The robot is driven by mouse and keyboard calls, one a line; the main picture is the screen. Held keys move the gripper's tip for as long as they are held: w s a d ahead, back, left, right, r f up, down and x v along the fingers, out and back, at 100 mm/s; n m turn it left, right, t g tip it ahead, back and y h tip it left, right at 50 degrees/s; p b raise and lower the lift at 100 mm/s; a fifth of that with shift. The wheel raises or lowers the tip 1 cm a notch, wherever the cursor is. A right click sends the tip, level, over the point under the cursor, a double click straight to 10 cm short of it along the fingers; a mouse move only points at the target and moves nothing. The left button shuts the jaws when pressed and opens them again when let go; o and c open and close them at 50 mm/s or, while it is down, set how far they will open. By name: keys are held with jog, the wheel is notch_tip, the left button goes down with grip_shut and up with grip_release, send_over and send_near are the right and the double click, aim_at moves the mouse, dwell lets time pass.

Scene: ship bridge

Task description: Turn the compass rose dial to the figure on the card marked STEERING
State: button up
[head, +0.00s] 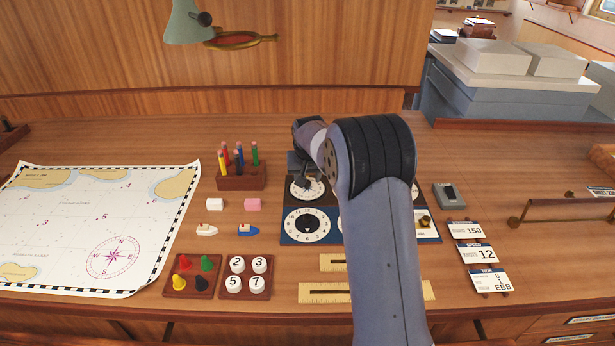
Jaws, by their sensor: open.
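My gripper (303,183) is open and points down over a round white dial (313,194) on the upper left of the dial panel. It partly covers this dial, and I cannot tell whether it touches the knob. The dial's markings are too small to read, so I cannot be sure it is the compass rose. Below it is a clock-like dial (307,238) with figures round its rim and a dark centre. My arm hides the middle of the panel. The top card (467,231) on the right reads 150; its small heading is hard to read.
Below that card are cards reading SPEED 12 (476,253) and one ending in EBB (490,281). A pencil block (241,181), small boats (206,230) and peg trays (193,292) stand left of the panel. A chart (75,230) covers the left.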

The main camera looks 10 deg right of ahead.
jog(key=shift+x, duration=0.9)
grip_shut()
